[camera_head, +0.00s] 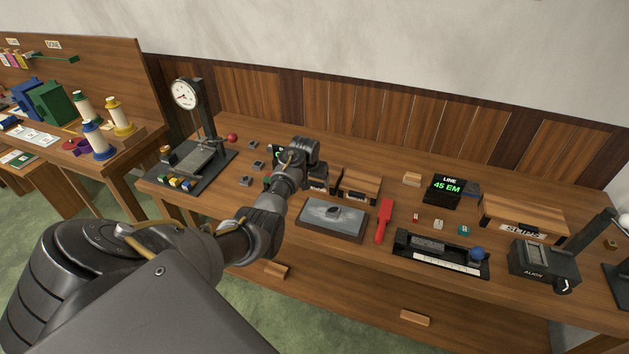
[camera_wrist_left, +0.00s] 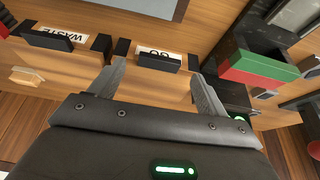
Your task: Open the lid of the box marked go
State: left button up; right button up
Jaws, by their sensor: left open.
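The box marked GO shows its upside-down label (camera_wrist_left: 158,54) and a dark handle bar (camera_wrist_left: 157,63) in the left wrist view. Its wooden lid (camera_wrist_left: 150,88) looks shut. In the head view the box (camera_head: 319,180) is partly hidden behind my left arm. My left gripper (camera_wrist_left: 163,68) is open and empty, one finger on each side of the GO handle in the picture; contact cannot be told. In the head view the left gripper (camera_head: 303,150) is over the box and its fingertips are hidden. My right gripper is out of view.
The box marked WASTE (camera_wrist_left: 38,54) stands beside it and also shows in the head view (camera_head: 361,183). A grey stone slab (camera_head: 332,219) and red tool (camera_head: 383,221) lie in front. A dial stand (camera_head: 188,96) is left.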

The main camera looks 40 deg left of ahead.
pick_arm(q)
jog(key=shift+x, duration=1)
jog(key=shift+w+f, duration=0.1)
jog(key=shift+f, duration=0.1)
